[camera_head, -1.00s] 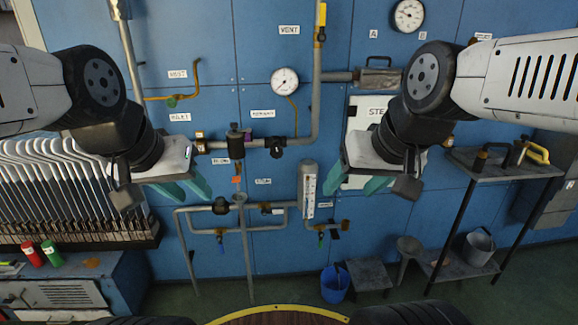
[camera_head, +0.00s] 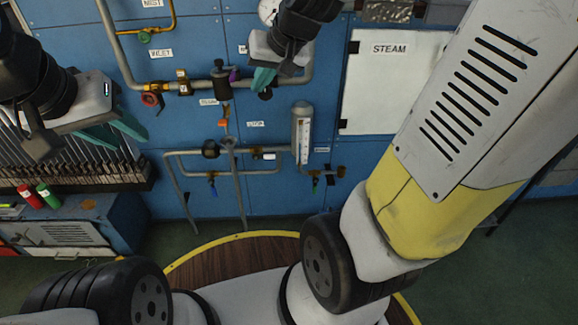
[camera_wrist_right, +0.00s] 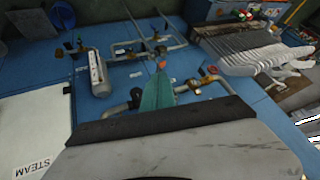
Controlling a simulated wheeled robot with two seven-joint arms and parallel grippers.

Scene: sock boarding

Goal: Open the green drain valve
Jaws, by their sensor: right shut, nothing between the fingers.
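A small green handle (camera_head: 315,183) hangs under a brass fitting on the pipe below the sight-glass cylinder (camera_head: 303,130). I take it for the drain valve; the label beside it is too small to read. My right gripper (camera_head: 262,79) is shut and empty, up and left of that handle and apart from it, in front of the wall pipes. In the right wrist view its teal fingers (camera_wrist_right: 157,93) are together, and the cylinder (camera_wrist_right: 98,75) lies to their left. My left gripper (camera_head: 115,132) is open and empty at the left, in front of the rack.
Another green knob (camera_head: 145,37) sits on the upper left pipe. A red valve (camera_head: 152,99) and a blue handle (camera_head: 213,190) are on other pipes. The white STEAM panel (camera_head: 393,80) is at the right. A rack of grey forms (camera_head: 85,165) stands left. Floor below the pipes is clear.

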